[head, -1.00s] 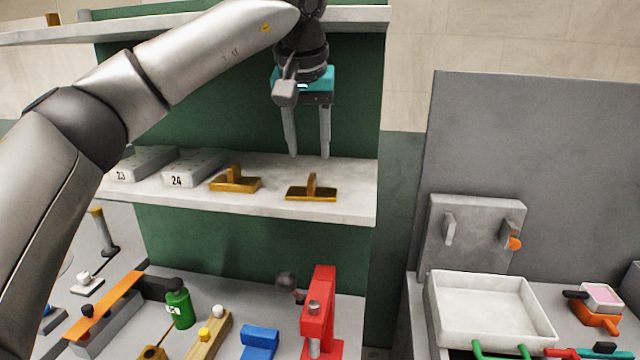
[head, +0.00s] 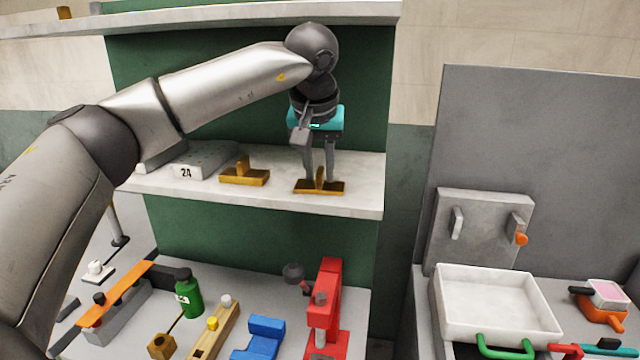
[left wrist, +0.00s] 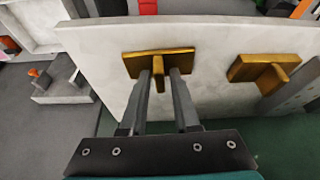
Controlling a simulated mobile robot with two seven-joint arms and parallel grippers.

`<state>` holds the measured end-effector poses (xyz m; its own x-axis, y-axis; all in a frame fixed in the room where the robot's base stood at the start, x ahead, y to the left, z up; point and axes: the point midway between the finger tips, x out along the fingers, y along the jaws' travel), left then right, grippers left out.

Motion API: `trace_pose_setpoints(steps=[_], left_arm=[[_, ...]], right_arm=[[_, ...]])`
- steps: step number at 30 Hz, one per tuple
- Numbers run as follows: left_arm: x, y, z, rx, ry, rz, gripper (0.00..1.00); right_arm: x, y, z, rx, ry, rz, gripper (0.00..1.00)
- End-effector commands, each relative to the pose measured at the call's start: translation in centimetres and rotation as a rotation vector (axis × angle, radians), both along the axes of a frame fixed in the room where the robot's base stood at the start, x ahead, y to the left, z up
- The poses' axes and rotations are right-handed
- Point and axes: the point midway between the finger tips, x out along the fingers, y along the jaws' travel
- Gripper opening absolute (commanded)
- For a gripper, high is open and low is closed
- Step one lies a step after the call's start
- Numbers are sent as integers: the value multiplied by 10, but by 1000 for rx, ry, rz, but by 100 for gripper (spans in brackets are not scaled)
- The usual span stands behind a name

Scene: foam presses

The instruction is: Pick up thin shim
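Two brass-coloured shims with upright grips lie on the pale middle shelf. My left gripper (head: 320,180) points down over the right-hand shim (head: 334,188), its fingers on either side of the grip. In the left wrist view this shim (left wrist: 178,62) sits at the fingertips (left wrist: 160,75), and gaps show beside the grip, so the gripper is open. The other shim (head: 258,178) is to the left in the head view and to the right in the left wrist view (left wrist: 245,70). I cannot tell clearly which shim is thinner. My right gripper is not in view.
A grey block marked 24 (head: 205,160) stands left of the shims on the shelf (head: 365,195). An upper shelf (head: 370,12) hangs above my left gripper. A red press (head: 328,300) and a green bottle (head: 188,295) stand below. A white tray (head: 545,325) is at right.

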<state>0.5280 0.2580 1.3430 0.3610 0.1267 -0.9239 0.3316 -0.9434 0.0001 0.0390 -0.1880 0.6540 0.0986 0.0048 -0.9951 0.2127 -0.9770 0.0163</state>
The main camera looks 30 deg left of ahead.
Motion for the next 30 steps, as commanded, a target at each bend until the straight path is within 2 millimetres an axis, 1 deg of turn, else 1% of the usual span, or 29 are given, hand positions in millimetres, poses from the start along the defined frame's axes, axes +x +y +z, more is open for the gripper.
trace_pose_setpoints(steps=[1, 7, 26, 30], left_arm=[[0, 0, 0, 0, 0, 0, 23], [0, 0, 0, 0, 0, 0, 0], [0, 0, 1, 0, -2, 0, 0], [1, -1, 6, -1, -3, -1, 0]], right_arm=[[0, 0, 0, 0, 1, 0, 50], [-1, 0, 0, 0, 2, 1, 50], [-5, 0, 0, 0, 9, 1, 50], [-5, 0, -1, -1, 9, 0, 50]])
